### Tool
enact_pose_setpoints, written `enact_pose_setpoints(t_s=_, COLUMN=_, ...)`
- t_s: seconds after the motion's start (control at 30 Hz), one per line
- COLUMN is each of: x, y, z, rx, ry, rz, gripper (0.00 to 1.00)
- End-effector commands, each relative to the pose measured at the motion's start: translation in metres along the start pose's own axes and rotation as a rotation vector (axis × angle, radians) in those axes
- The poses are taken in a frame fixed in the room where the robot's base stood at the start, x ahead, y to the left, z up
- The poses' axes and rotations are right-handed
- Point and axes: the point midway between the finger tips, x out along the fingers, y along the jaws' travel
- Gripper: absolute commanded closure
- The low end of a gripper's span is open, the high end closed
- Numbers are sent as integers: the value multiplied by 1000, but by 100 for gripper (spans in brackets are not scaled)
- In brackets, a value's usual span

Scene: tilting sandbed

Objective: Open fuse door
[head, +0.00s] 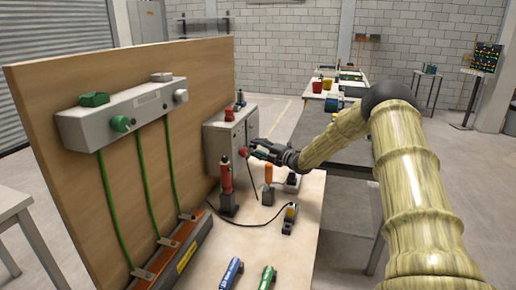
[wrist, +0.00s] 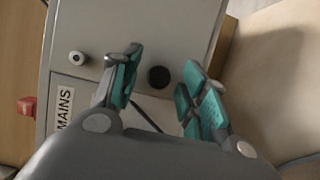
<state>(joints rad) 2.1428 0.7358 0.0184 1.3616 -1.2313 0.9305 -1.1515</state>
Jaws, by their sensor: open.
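The fuse door seems to belong to the grey box (head: 218,140) mounted on the wooden board; I cannot make out its edges clearly. In the wrist view the grey box front (wrist: 185,25) fills the upper middle, with a dark round knob (wrist: 159,77) on it. My gripper (wrist: 161,65) is open, its teal-padded fingers on either side of the knob, with gaps to both. In the head view my gripper (head: 256,149) is at the box's right face. Whether the fingertips reach the knob's depth is hard to tell.
Below stand a red-handled tool (head: 226,178) and an orange-handled tool (head: 269,174). A black cable crosses the bench top (head: 290,262).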

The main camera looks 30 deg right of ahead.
Motion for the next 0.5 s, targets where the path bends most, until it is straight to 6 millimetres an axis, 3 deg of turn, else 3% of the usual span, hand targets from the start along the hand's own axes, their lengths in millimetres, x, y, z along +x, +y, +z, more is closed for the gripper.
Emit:
enact_pose_setpoints(t_s=0.33, x=3, y=0, z=0, rx=0, ry=0, rz=0, gripper=56)
enact_pose_setpoints(t_s=0.5, x=3, y=0, z=0, rx=0, ry=0, rz=0, gripper=86)
